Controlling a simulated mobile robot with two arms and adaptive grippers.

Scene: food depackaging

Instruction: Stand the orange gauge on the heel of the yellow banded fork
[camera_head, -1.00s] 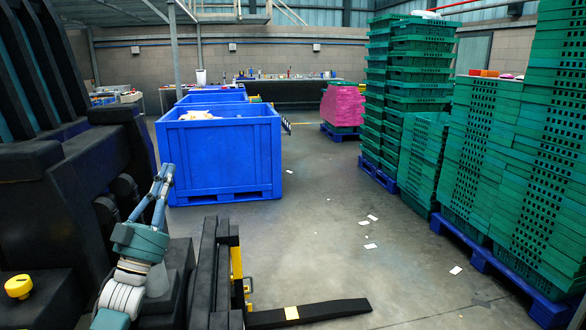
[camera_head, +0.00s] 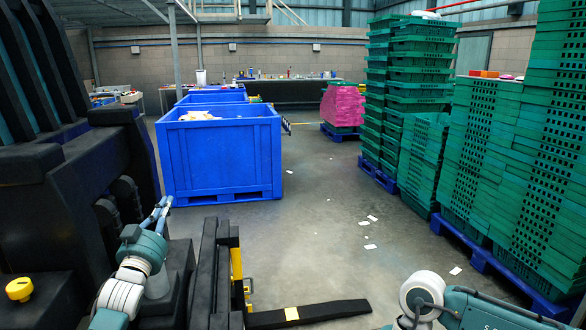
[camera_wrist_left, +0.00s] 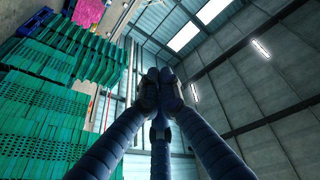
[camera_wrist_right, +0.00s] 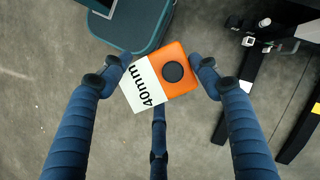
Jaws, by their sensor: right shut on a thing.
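The orange gauge (camera_wrist_right: 181,87) is a block with an orange part, a black disc and a white part marked "40mm". In the right wrist view it is between the fingers of my right gripper (camera_wrist_right: 160,75), which is shut on it. The head view does not show the gauge.
A dark upright mast (camera_head: 208,285) stands left of the fork. A blue bin (camera_head: 222,155) is behind it. Stacked green crates (camera_head: 490,150) on blue pallets line the right side. The floor between is mostly clear, with a few white scraps (camera_head: 370,246).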

